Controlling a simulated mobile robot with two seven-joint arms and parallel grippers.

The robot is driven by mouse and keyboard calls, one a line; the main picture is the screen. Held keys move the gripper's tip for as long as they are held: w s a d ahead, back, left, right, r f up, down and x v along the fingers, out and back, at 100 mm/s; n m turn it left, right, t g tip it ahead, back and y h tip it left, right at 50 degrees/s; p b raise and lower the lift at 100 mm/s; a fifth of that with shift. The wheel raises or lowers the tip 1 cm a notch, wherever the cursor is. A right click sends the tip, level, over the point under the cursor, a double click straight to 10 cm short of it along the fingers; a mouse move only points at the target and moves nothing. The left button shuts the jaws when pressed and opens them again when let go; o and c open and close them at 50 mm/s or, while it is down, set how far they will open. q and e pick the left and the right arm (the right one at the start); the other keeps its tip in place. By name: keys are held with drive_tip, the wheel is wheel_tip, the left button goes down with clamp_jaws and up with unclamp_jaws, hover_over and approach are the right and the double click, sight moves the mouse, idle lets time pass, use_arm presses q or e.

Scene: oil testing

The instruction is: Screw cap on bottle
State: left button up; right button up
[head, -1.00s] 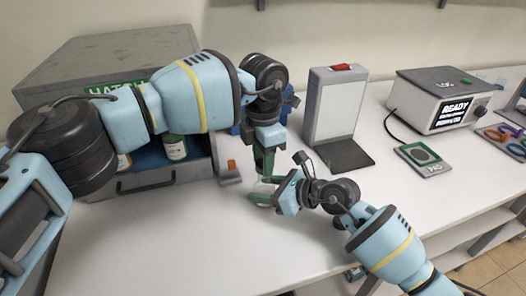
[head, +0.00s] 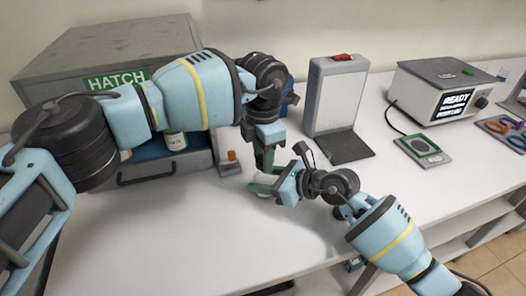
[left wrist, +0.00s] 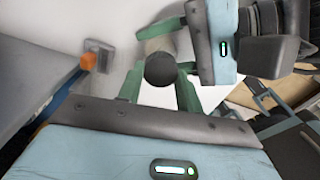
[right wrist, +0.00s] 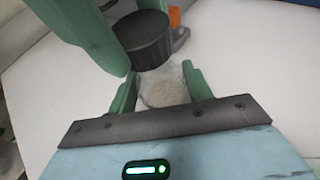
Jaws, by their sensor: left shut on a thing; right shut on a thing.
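A black round cap (right wrist: 146,40) is held between the green fingers of my left gripper (head: 265,162). The left wrist view shows the cap's dark top (left wrist: 160,70) between those fingers. My right gripper (head: 272,188) is shut on a small clear bottle (right wrist: 163,90), low over the white table. In the right wrist view the cap is at the bottle's mouth end, and looks slightly tilted to the bottle. Whether the cap touches or sits on the mouth cannot be told. In the head view the grippers mostly hide bottle and cap.
A grey hatch box (head: 110,62) with a bottle (head: 175,141) inside stands at left. A white upright panel device (head: 334,98) stands behind the grippers. A READY instrument (head: 440,92) and a pad (head: 423,149) are at right. The front table area (head: 180,235) is clear.

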use_arm(q)
drive_tip(key=shift+f, duration=0.6)
idle(0.5)
drive_tip(key=m, duration=0.7)
drive_tip(key=shift+w+m, duration=0.15)
drive_tip(key=shift+m, duration=0.15)
drive_tip(key=m, duration=0.4)
drive_tip(key=shift+m, duration=0.3)
drive_tip(key=m, duration=0.3)
drive_tip(key=shift+w, duration=0.1)
drive_tip(key=m, duration=0.4)
drive_tip(key=shift+d+m, duration=0.15)
drive_tip(key=shift+m, duration=0.25)
drive_tip(key=m, duration=0.6)
drive_tip(key=shift+d, duration=0.1)
drive_tip(key=m, duration=0.4)
